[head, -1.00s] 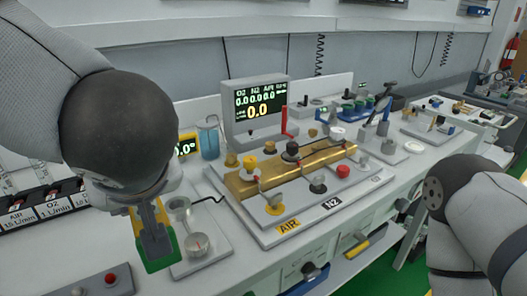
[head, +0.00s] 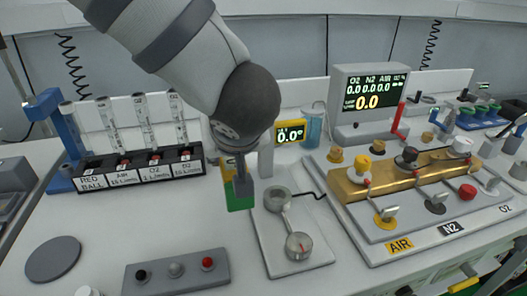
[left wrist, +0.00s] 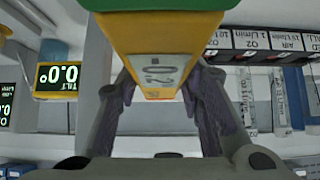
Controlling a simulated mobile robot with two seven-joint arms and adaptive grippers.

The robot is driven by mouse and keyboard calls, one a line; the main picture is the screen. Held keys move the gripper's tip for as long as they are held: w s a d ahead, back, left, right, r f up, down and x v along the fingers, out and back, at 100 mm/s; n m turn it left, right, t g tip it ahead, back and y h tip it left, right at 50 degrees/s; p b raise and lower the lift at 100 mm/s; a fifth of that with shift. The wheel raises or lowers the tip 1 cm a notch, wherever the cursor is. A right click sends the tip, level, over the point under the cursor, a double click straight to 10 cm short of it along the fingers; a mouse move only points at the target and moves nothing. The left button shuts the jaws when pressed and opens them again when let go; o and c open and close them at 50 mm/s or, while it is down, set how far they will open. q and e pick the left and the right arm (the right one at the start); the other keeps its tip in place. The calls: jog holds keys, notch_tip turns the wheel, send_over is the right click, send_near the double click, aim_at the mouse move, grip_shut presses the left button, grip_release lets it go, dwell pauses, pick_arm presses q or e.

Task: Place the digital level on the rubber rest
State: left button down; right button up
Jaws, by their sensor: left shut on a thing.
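The digital level, a small yellow and green block (head: 239,193), is held in my left gripper (head: 240,172). In the left wrist view, the level (left wrist: 160,60) fills the top centre, between the fingers of my left gripper (left wrist: 160,92), with a grey label on its yellow part. The gripper is shut on it. In the head view the level appears above the bench, left of a pale plate with two round metal parts. A flat dark grey disc (head: 53,260), which looks like the rubber rest, lies bare at lower left, apart from the level. My right gripper is out of view.
A flowmeter block (head: 140,172) with upright tubes stands behind left. A grey button box (head: 176,272) lies between disc and plate (head: 300,262). A yellow tilt display (head: 290,131) reads 0.0°. The brass manifold (head: 400,178) is at right. Bench around the disc is mostly clear.

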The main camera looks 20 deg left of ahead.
pick_arm(q)
jog(key=x, duration=0.5)
jog(key=shift+s+a+f, duration=0.15)
jog(key=shift+f, duration=0.25)
notch_tip(320, 180, down, 3)
jog(key=shift+a+f, duration=0.1)
jog(key=shift+f, duration=0.05)
jog(key=c, duration=1.1)
grip_release()
jog(key=shift+f, duration=0.15)
